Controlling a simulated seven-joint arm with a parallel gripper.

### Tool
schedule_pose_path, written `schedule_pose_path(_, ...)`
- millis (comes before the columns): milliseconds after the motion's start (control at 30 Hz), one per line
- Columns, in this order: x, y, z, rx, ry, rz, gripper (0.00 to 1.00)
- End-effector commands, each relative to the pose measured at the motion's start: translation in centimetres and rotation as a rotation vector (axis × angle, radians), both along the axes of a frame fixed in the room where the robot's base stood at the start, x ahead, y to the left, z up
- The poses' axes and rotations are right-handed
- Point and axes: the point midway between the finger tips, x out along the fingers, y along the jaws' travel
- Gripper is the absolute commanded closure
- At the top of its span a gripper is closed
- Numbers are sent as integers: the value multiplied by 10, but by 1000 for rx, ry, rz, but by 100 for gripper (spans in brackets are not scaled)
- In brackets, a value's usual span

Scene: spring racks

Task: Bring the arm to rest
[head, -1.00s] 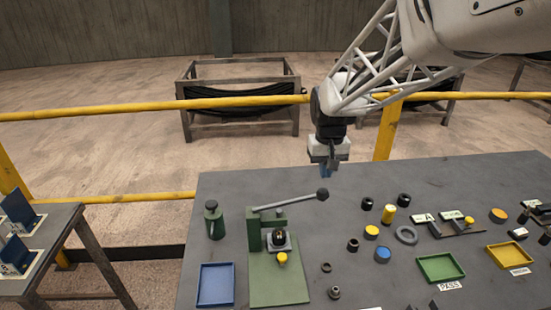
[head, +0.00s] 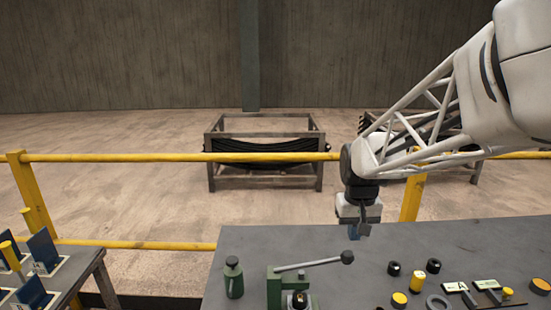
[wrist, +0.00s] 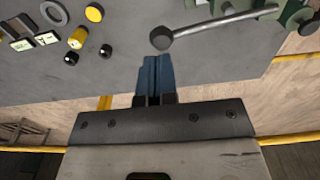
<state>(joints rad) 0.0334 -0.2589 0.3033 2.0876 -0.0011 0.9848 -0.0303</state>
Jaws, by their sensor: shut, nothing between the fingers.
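My gripper (head: 359,231) hangs from the white lattice arm, above the far edge of the grey table (head: 450,244) in the head view. Its blue fingers (wrist: 150,75) show in the wrist view, closed together with nothing between them. They point down towards the tabletop and touch no object. The knob (head: 347,257) of the lever press (head: 285,284) is left of and nearer than the gripper in the head view. In the wrist view that knob (wrist: 162,38) shows close to the fingertips in the picture, apart from them.
A green bottle (head: 233,277) stands left of the press. Yellow and black cylinders (head: 399,299) and labelled pieces (head: 470,287) lie at right. A yellow railing (head: 130,157) runs behind the table. A side table (head: 75,270) with blue plates stands at left.

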Motion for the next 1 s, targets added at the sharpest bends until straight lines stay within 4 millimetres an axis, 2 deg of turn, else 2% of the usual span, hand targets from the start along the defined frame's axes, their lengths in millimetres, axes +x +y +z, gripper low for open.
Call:
schedule_pose_path(200, -51, 4, 19, -3, -47, -3, 100)
schedule_pose_path(467, -119, 9, 31, -5, -103, -7, 100)
schedule_pose_path(800, -202, 13, 29, -6, -173, -14, 100)
schedule_pose_path(1000, -232, 14, 24, -6, -200, -17, 100)
